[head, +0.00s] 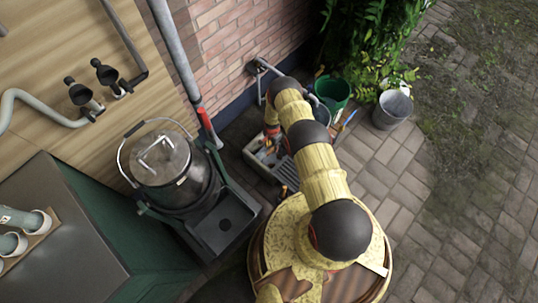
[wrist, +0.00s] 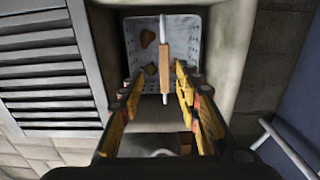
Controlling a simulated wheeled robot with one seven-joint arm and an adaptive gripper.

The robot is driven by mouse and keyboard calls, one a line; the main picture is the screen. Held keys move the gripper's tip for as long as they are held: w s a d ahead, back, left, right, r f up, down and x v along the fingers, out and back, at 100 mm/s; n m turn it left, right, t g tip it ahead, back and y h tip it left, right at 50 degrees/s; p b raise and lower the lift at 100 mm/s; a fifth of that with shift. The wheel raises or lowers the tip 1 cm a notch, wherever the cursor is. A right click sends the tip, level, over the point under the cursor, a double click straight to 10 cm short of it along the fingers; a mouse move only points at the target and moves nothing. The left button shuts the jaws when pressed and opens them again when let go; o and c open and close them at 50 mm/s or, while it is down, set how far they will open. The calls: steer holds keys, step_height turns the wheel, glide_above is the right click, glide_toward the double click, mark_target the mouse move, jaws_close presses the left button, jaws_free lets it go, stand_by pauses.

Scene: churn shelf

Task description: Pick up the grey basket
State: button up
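The grey basket (wrist: 194,36) is in the upper middle of the wrist view. It has small holes in its walls and a thin handle with a wooden grip (wrist: 165,56) across its top. Several brown lumps lie inside it. My gripper (wrist: 157,80) is open, with one orange-and-black finger on each side of the handle's line. The fingers appear apart from the handle, and I cannot tell how far the handle is from the fingertips. In the head view my arm partly covers the sink area, and the basket is hard to make out there.
The basket sits in a grey stone sink (head: 255,163) with a ribbed draining part (wrist: 45,65). A brick wall and a pipe are close behind. A green bucket (head: 334,91), a grey bucket (head: 393,109) and a metal churn (head: 165,170) stand nearby. Paving at the right is free.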

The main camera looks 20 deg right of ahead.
mark_target(271, 150)
step_height(271, 150, down, 4)
steer(key=shift+r+b, duration=0.25)
steer(key=shift+b, duration=0.55)
steer(key=f, duration=0.1)
steer(key=f+b, duration=0.1)
steer(key=f, duration=0.1)
steer(key=f+b, duration=0.1)
steer(key=shift+w+f, duration=0.2)
steer(key=shift+w, duration=0.15)
steer(key=shift+r, duration=0.1)
steer(key=shift+c, duration=1.4)
jaws_close()
